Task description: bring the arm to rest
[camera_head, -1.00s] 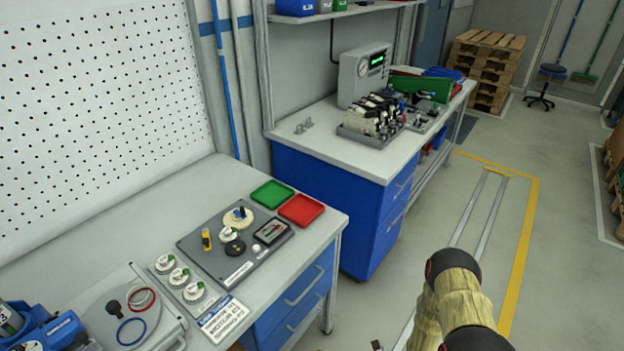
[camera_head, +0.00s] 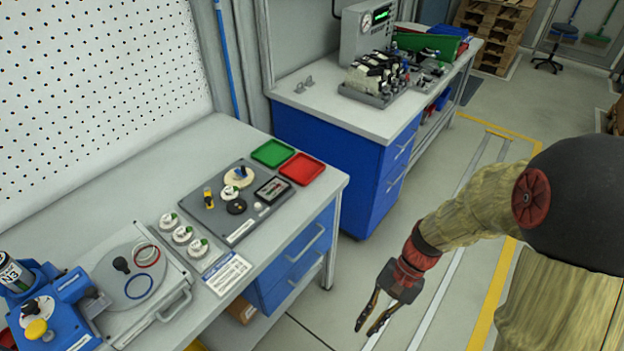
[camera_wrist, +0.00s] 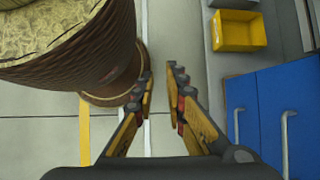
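My gripper (camera_head: 372,322) hangs in the aisle to the right of the near workbench (camera_head: 110,222), pointing down, over the floor. In the wrist view my gripper (camera_wrist: 161,92) has its two fingers apart with only floor between them, so it is open and empty. It touches nothing.
A grey fixture plate (camera_head: 237,228), a green tray (camera_head: 272,153) and a red tray (camera_head: 302,169) are on the near bench. Blue drawers (camera_head: 305,250) face the aisle. A yellow bin (camera_wrist: 238,32) shows in the wrist view. Open floor (camera_head: 350,285) surrounds the gripper.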

